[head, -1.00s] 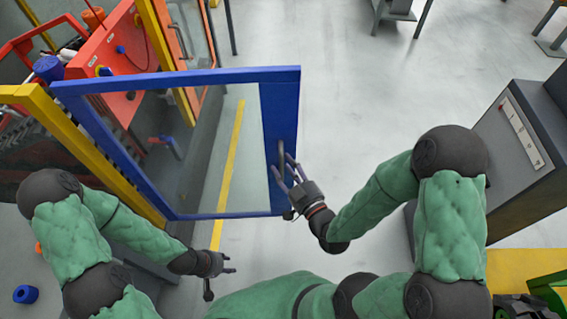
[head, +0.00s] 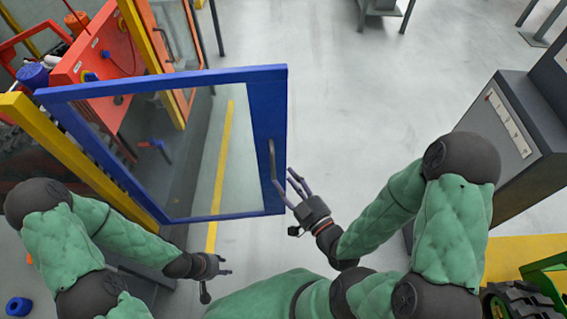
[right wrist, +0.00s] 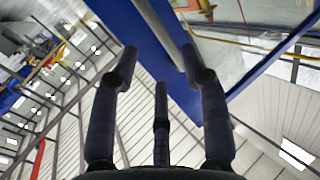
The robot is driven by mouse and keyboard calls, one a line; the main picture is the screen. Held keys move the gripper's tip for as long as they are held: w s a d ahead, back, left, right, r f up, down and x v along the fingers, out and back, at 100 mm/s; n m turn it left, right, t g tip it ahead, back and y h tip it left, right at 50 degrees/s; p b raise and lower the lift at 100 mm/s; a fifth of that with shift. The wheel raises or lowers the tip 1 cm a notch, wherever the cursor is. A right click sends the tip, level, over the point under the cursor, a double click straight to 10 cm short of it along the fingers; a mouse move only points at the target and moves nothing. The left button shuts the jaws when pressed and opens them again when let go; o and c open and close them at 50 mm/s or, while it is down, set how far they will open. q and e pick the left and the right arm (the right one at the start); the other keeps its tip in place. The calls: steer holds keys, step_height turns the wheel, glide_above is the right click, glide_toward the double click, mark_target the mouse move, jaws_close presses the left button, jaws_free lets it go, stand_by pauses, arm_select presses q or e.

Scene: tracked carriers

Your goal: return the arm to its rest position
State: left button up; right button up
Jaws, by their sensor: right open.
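My right arm (head: 385,215) reaches in from the right. Its gripper (head: 291,180) is open and empty, just right of the grey handle (head: 273,165) on the blue-framed door (head: 268,105). In the right wrist view, the right gripper's fingers (right wrist: 160,62) are spread apart, with the blue door frame (right wrist: 160,65) and the grey handle (right wrist: 158,32) beyond them; nothing is between the fingers. My left gripper (head: 228,264) hangs low, below the door's lower edge, holding nothing that I can see. Its finger opening is too small to judge.
The glazed door stands swung out from a yellow post (head: 60,140). Red machinery (head: 95,50) is behind it at the left. A grey cabinet (head: 500,140) stands at the right, close to my right elbow. Open grey floor (head: 350,100) lies between door and cabinet.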

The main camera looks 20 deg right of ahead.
step_height(320, 180, down, 17)
steer(key=w+a+m+g, duration=0.2)
steer(key=g, duration=0.7)
steer(key=s+a+f+m+g, duration=0.2)
steer(key=s+a+f+g, duration=0.3)
steer(key=s+f+g, duration=0.3)
step_height(320, 180, down, 4)
steer(key=shift+s+a+f+m+y, duration=0.15)
steer(key=shift+s+a+m+y, duration=0.05)
steer(key=shift+s+m+y, duration=0.1)
stand_by(1.4)
